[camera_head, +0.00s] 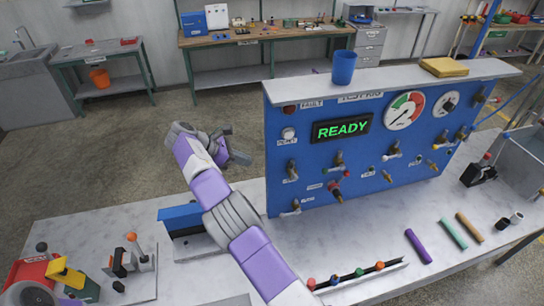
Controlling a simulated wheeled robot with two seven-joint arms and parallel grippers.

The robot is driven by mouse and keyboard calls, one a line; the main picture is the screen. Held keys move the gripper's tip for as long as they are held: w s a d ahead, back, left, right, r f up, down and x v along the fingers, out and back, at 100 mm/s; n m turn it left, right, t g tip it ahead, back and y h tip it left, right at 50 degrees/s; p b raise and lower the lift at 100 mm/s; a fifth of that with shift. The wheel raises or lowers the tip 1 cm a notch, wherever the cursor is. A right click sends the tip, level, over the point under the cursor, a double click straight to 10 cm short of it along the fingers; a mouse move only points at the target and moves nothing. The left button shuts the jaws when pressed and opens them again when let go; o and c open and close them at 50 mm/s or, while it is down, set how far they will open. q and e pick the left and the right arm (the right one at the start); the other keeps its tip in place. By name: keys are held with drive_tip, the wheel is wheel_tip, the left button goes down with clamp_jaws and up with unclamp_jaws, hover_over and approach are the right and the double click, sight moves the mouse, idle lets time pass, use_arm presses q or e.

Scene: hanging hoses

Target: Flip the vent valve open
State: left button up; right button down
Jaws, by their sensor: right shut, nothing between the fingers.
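A blue test panel (262,140) stands on the bench, with a lit green READY display (342,129). Several small valves with levers are on its face, among them one at the left (291,170), one under the display (339,162) and one at the lower left (296,206). A red-handled fitting (335,188) is among them. The labels are too small to read, so I cannot tell which is the vent valve. My right gripper (240,157) is shut and empty, left of the panel and apart from it.
Purple, green and tan tubes (418,246) lie on the bench at right. A rack of coloured knobs (358,273) is in front. Clamps (128,262) stand at the lower left.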

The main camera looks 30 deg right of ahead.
approach(292, 171)
wheel_tip(292, 171, down, 2)
drive_tip(key=a, duration=0.2)
drive_tip(key=d, duration=0.4)
drive_tip(key=shift+d+f, duration=0.1)
drive_tip(key=shift+d, duration=0.3)
drive_tip(key=shift+s, duration=0.1)
